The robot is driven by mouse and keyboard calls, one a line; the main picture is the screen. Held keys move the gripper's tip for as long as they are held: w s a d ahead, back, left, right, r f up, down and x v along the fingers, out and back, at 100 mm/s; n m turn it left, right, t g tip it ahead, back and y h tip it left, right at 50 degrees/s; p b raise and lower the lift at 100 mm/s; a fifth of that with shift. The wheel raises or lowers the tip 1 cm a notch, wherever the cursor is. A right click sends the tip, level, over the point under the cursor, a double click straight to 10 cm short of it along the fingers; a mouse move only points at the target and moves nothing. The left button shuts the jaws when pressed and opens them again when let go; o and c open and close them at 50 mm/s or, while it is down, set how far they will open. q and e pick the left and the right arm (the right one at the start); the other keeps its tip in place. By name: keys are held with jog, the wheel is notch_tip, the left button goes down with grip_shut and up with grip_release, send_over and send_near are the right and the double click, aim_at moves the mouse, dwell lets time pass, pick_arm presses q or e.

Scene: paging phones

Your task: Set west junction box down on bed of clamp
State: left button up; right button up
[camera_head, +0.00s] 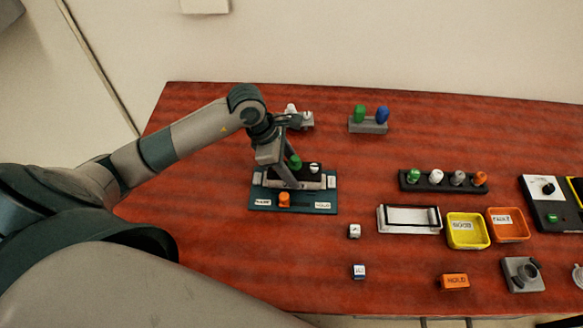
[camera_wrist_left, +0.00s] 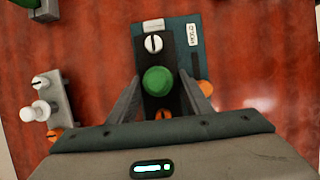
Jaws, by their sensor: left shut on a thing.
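The clamp is a dark teal base (camera_head: 300,208) with white labels, pale grey bars and an orange knob (camera_head: 284,199), left of the table's middle. A black junction box (camera_head: 309,170) with a green knob (camera_head: 295,161) and a white slotted screw is over the clamp. My left gripper (camera_head: 289,178) points down at it. In the left wrist view my gripper fingers (camera_wrist_left: 160,80) are shut on the box (camera_wrist_left: 153,64), one each side of the green knob (camera_wrist_left: 158,80). The teal base (camera_wrist_left: 190,52) shows beneath. Whether the box touches the bed cannot be told. My right gripper is out of view.
A grey block (camera_head: 306,121) with white pegs stands behind the gripper. Another block (camera_head: 368,126) carries green and blue pegs. Trays (camera_head: 467,246) and a peg rack (camera_head: 443,188) stand further right.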

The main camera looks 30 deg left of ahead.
aim_at(292, 157)
pick_arm(q)
jog(key=shift+b, duration=0.3)
dwell(0.9)
jog(key=shift+f+b, duration=0.2)
jog(key=shift+b, duration=0.25)
dwell(0.5)
jog(key=o, duration=1.6)
jog(key=shift+c, duration=0.2)
jog(key=shift+r+p, duration=1.4)
jog(key=shift+r, duration=1.4)
